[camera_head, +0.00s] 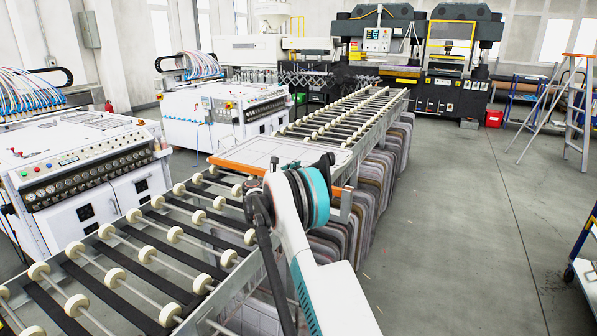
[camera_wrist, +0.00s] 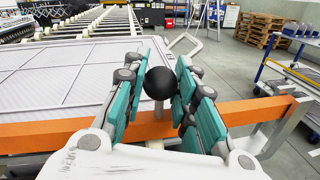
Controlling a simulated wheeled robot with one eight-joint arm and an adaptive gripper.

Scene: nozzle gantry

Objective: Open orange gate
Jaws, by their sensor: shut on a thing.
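The orange gate bar (camera_wrist: 45,134) runs across the wrist view in front of a pale gridded panel (camera_wrist: 75,85). A round black knob (camera_wrist: 160,85) stands on a short post at the bar. The teal and grey fingers of my gripper (camera_wrist: 159,68) are closed on the knob from both sides. In the head view the orange bar (camera_head: 232,166) crosses the roller conveyor at the near edge of the panel (camera_head: 285,150). My arm hides the knob and the middle of the bar there.
Roller conveyor (camera_head: 145,252) lies on the near side and more rollers (camera_head: 345,115) continue beyond the panel. White machines (camera_head: 80,165) stand at the left. The grey floor (camera_head: 450,220) on the right is clear, with a ladder (camera_head: 575,110) farther off.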

